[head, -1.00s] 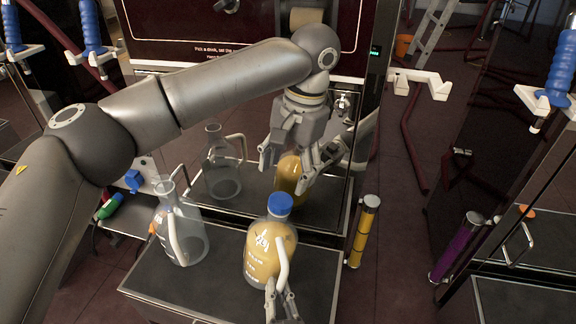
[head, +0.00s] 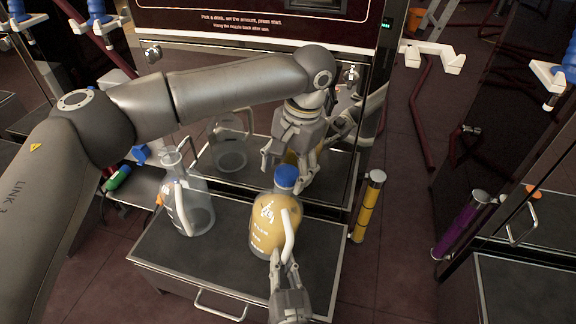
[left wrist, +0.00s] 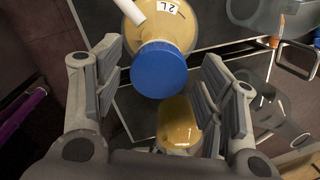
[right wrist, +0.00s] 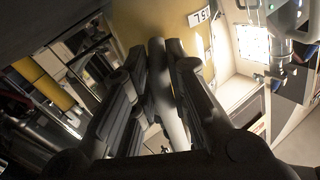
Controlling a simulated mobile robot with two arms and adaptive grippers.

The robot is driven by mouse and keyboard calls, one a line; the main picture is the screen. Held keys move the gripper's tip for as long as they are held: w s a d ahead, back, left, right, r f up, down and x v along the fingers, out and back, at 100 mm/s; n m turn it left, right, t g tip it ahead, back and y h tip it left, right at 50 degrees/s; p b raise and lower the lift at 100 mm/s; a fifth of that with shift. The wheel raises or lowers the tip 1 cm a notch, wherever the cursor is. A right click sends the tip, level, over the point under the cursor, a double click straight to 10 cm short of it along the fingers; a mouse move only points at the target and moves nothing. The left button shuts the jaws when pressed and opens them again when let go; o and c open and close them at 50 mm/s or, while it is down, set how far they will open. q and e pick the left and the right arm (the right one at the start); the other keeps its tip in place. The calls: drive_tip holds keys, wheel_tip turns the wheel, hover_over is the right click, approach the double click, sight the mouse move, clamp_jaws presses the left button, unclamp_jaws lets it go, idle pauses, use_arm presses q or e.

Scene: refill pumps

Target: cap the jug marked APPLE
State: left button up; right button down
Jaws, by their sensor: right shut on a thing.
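The jug of yellow liquid (head: 262,238) stands upright on the near dark shelf, with white markings too small to read. A blue cap (head: 286,178) sits upright on its mouth; how firmly cannot be told. My left gripper (head: 285,172) is open right at the cap. In the left wrist view, the blue cap (left wrist: 158,70) is between its spread fingers, with gaps on both sides. My right gripper (head: 284,265) is shut on the jug's pale handle (head: 289,235). In the right wrist view, the handle (right wrist: 164,95) runs between its fingers.
A clear, empty, uncapped jug (head: 187,208) stands left on the same shelf (head: 190,262). Behind is the reflective dispenser front (head: 250,70). A yellow cylinder (head: 367,207) stands at the shelf's right edge. Bare shelf lies in front of the jugs.

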use_arm(q)
drive_tip(key=c, duration=1)
use_arm(e)
drive_tip(key=shift+s+f, duration=0.1)
drive_tip(key=shift+f, duration=0.1)
use_arm(q)
drive_tip(key=o, duration=1.2)
drive_tip(key=shift+r, duration=0.1)
wheel_tip(320, 180, up, 12)
drive_tip(key=d, duration=0.2)
